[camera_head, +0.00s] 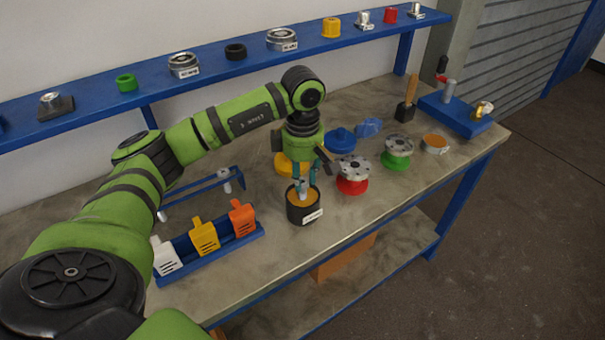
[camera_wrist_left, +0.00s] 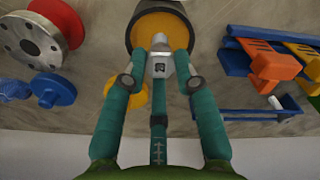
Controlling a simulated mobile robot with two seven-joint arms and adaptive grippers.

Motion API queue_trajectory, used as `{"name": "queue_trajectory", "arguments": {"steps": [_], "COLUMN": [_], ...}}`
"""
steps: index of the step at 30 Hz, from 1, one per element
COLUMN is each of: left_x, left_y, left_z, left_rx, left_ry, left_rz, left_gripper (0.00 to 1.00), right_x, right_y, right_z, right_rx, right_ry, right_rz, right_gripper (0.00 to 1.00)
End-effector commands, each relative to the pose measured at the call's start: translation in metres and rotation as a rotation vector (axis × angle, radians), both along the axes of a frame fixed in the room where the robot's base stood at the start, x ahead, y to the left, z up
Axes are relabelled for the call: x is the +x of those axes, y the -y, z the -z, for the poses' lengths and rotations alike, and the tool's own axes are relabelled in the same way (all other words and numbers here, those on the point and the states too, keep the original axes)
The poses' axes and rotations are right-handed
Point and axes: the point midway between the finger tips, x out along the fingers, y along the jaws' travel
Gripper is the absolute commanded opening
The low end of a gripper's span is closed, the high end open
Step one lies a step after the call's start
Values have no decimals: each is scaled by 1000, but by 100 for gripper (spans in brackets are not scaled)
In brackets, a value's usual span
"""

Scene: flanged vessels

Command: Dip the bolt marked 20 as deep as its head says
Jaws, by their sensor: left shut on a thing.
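My left gripper (camera_head: 305,184) is shut on a grey bolt, above the black round pot (camera_head: 303,211) with orange-brown contents and a white label. In the left wrist view the fingertips (camera_wrist_left: 160,68) close around the bolt's head (camera_wrist_left: 160,67), which carries a dark mark too small to read. The bolt is in front of the orange-brown contents (camera_wrist_left: 160,24) of the pot. How deep its shank reaches is hidden. My right gripper is not in view.
A blue rack (camera_head: 212,255) with white, yellow and orange tags stands left of the pot. A red-based flanged vessel (camera_head: 353,185) and a green-based one (camera_head: 397,158) stand to the right. A blue shelf (camera_head: 210,60) with rings and fittings runs behind.

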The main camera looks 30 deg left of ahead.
Motion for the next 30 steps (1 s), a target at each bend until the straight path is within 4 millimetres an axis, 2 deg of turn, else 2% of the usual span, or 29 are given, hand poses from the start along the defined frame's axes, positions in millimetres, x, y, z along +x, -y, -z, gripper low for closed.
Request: {"name": "queue_trajectory", "arguments": {"steps": [11, 30], "left_x": [0, 0], "left_y": [0, 0], "left_z": [-3, -41], "left_rx": [0, -1], "left_ry": [2, 2], "left_rz": [0, 0], "left_gripper": [0, 0], "right_x": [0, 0], "right_y": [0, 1], "right_z": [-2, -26], "right_rx": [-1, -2], "right_ry": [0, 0], "right_rz": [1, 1], "right_gripper": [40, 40]}}
